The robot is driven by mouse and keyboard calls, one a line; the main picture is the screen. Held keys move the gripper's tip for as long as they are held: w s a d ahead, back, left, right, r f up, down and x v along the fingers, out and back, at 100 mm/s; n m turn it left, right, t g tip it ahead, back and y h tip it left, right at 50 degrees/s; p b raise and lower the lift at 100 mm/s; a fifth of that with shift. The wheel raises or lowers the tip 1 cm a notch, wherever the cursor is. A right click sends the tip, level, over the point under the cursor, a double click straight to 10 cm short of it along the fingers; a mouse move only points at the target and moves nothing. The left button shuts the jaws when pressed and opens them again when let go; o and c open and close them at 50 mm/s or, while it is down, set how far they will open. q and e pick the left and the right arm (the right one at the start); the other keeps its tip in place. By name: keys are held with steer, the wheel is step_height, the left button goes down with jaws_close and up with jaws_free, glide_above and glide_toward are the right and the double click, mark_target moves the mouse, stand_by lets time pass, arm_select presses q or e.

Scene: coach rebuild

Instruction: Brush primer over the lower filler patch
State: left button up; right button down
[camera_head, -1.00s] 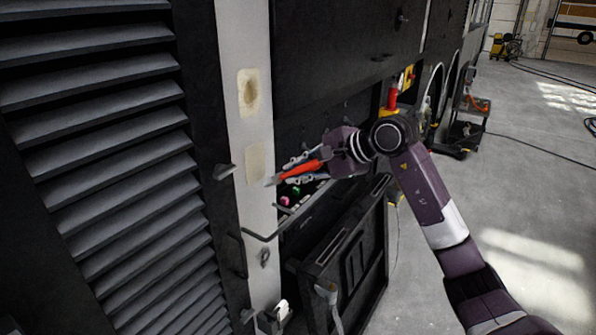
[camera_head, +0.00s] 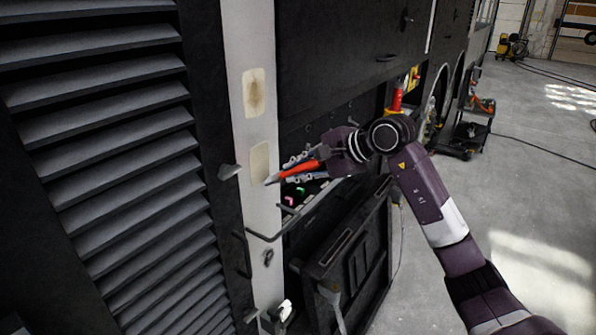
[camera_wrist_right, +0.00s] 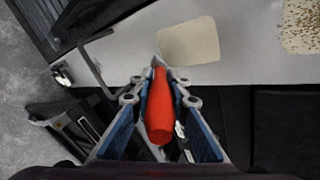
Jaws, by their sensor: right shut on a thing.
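The lower filler patch (camera_head: 260,163) is a pale cream rectangle on the light grey vertical strip of the coach side. It also shows in the right wrist view (camera_wrist_right: 190,42). The upper patch (camera_head: 254,93) has a brownish mark in its middle. My right gripper (camera_head: 322,163) is shut on a red-orange handled brush (camera_head: 299,170), its tip pointing left. In the head view the tip (camera_head: 269,181) overlaps the lower edge of the patch; I cannot tell whether it touches. In the right wrist view the red handle (camera_wrist_right: 160,108) lies between the fingers. My left gripper is out of view.
Black louvres (camera_head: 110,150) fill the left. A bent handle bar (camera_head: 262,236) sticks out below the patch. An open locker with small coloured items and a lowered dark flap (camera_head: 352,262) lie under my right arm. Grey floor at right is mostly clear, with cables and a cart (camera_head: 468,130).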

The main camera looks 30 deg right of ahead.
steer(key=shift+w, duration=0.1)
steer(key=shift+r+p, duration=0.9)
steer(key=shift+r, duration=1.05)
steer(key=shift+r+p, duration=2.3)
steer(key=shift+r, duration=1.3)
steer(key=f+b, duration=0.3)
steer(key=a+f+b, duration=0.1)
steer(key=f+b, duration=0.7)
steer(key=shift+s+a+f, duration=0.1)
steer(key=shift+s+a, duration=0.1)
steer(key=shift+s, duration=0.05)
step_height(320, 180, up, 11)
steer(key=a+p, duration=0.1)
steer(key=p, duration=0.7)
steer(key=shift+s+a, duration=0.2)
steer(key=shift+s, duration=0.1)
steer(key=shift+d, duration=0.1)
